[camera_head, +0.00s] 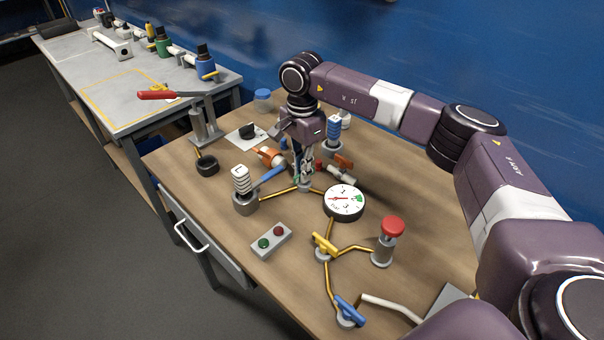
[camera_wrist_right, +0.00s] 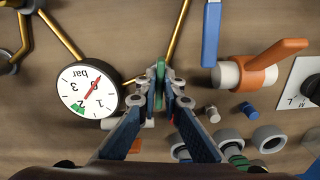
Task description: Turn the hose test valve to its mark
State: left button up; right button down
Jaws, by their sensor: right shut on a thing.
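My right gripper (camera_head: 304,183) points down over the middle of the workbench, at a junction of brass pipes. In the right wrist view its fingertips (camera_wrist_right: 161,84) are shut on a green handle (camera_wrist_right: 160,68), which stands edge-on between them. The valve body under this handle is mostly hidden by the fingers, and I cannot make out a mark. A round white pressure gauge (camera_head: 343,202) with a red needle lies close by; it also shows in the right wrist view (camera_wrist_right: 88,92). My left gripper is not in view.
A yellow-handled valve (camera_head: 324,244), a blue-handled valve (camera_head: 349,309), a red-topped button (camera_head: 392,227) and a two-button box (camera_head: 264,241) stand nearer. The bench's left front corner is clear.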

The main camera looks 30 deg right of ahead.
jog(key=shift+r+n, duration=0.15)
jog(key=shift+n, duration=0.45)
jog(key=shift+w, duration=0.1)
jog(key=c, duration=2.1)
grip_release()
notch_tip(320, 180, up, 12)
jog(key=shift+f, duration=0.1)
